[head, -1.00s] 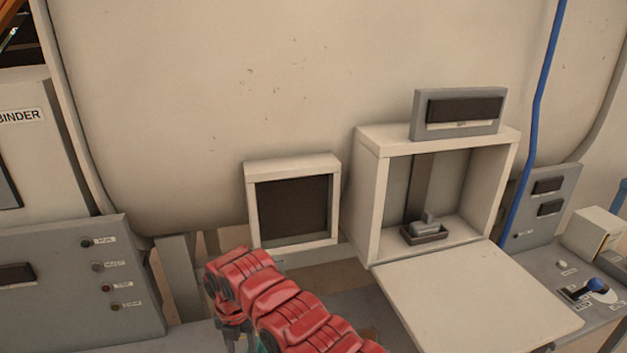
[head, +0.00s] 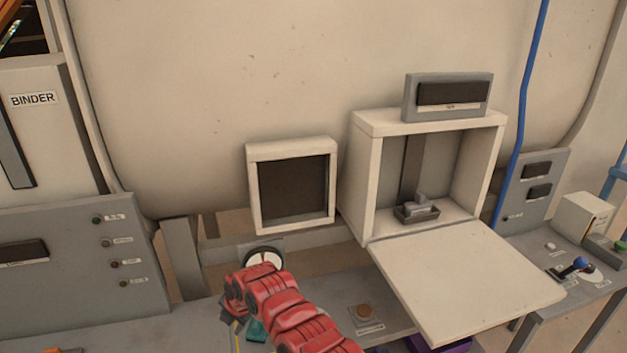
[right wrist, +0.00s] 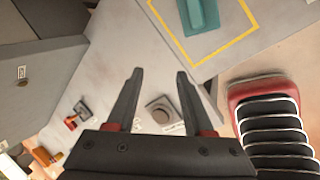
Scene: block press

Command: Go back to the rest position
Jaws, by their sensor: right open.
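My right arm, red and segmented, reaches in from the bottom of the head view. Its gripper is hidden there below the arm. In the right wrist view my right gripper (right wrist: 159,74) is open, with nothing between its two dark fingers. Beyond the fingers is a grey table top (right wrist: 125,45). A teal piece (right wrist: 199,15) lies ahead of the fingers, inside a yellow outline; part of it also shows beside my arm in the head view (head: 257,329). My left gripper is not in view.
An open white box (head: 360,190) holds a small tray (head: 417,213) with grey pieces; its door (head: 465,280) is folded down toward me. A framed dark window (head: 292,188), a dial (head: 263,259) and a button (head: 364,312) are near my arm. A blue-topped joystick (head: 576,266) stands right.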

